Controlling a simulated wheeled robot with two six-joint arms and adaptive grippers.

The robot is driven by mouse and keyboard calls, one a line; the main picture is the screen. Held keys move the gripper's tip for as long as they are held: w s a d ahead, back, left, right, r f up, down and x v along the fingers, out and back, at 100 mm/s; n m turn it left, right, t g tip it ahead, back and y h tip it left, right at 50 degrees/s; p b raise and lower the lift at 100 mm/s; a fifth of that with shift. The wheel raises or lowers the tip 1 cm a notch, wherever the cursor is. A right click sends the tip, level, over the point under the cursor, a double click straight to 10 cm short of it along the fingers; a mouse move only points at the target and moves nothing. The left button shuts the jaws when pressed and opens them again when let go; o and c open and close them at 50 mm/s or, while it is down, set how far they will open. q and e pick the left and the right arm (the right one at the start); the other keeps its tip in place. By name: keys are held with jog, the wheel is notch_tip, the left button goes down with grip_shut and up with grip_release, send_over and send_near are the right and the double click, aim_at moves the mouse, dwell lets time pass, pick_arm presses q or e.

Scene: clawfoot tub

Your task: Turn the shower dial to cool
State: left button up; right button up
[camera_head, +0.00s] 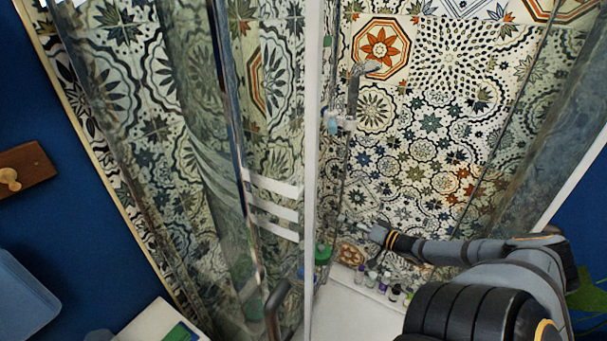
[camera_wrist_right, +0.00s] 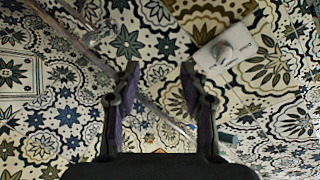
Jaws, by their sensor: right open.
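The shower fixture (camera_head: 340,122) is a small pale unit on the vertical pipe against the patterned tile wall in the head view. In the right wrist view, a white block with a round grey dial (camera_wrist_right: 225,49) shows at the upper right, above and beyond the right fingertip. Its present setting is too small to read. My right gripper (camera_head: 377,233) is in the shower, below and to the right of the fixture, apart from it. In the right wrist view the gripper (camera_wrist_right: 160,82) is open, with nothing between its fingers. My left gripper does not show.
A glass panel with a pale upright edge (camera_head: 313,180) stands left of the fixture. Several small bottles (camera_head: 372,280) stand on the white ledge below my right arm. A green-capped bottle (camera_head: 323,255) stands near the panel edge. A metal pipe (camera_wrist_right: 85,55) crosses the wrist view diagonally.

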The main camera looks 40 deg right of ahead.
jog(key=w+a+r+t+y+p, duration=0.1)
jog(key=w+a+r+y+p, duration=0.3)
jog(key=r, duration=0.6)
pick_arm(q)
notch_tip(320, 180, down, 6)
jog(key=b, duration=1.1)
jog(key=shift+b, duration=0.35)
pick_arm(e)
jog(key=a+x, duration=0.1)
jog(key=x, duration=0.9)
jog(key=shift+s+f+m+h, duration=0.2)
jog(key=shift+f+m+h, duration=0.15)
jog(key=shift+m+h, duration=0.05)
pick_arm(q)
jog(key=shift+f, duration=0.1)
pick_arm(e)
jog(key=shift+d, duration=0.1)
grip_shut()
